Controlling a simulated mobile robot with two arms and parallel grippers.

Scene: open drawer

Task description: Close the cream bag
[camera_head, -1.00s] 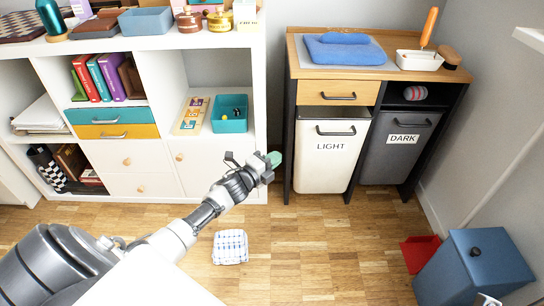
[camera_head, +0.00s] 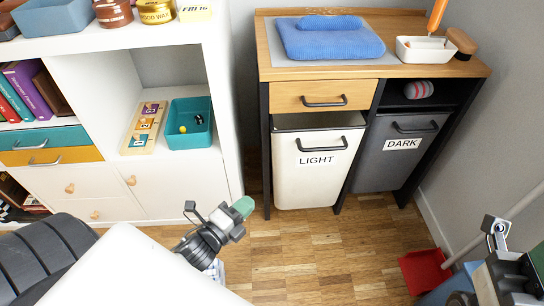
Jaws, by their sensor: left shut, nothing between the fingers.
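The cream bag (camera_head: 312,178), labelled LIGHT, hangs in the wooden-topped cabinet. It is tilted out at the top, with its opening showing under the drawer and a dark handle on its front. My left gripper (camera_head: 243,207) is shut and empty, its green fingertips low and to the left of the bag, apart from it. Part of my right arm's end, with a bracket and a green tip, shows at the lower right edge; its fingers are mostly cut off.
A grey bag (camera_head: 398,158) labelled DARK is beside the cream one. A wooden drawer (camera_head: 322,96) is above. A white shelf (camera_head: 225,140) stands left. A red dustpan (camera_head: 425,272) lies at the lower right. Wood floor (camera_head: 320,250) in front is clear.

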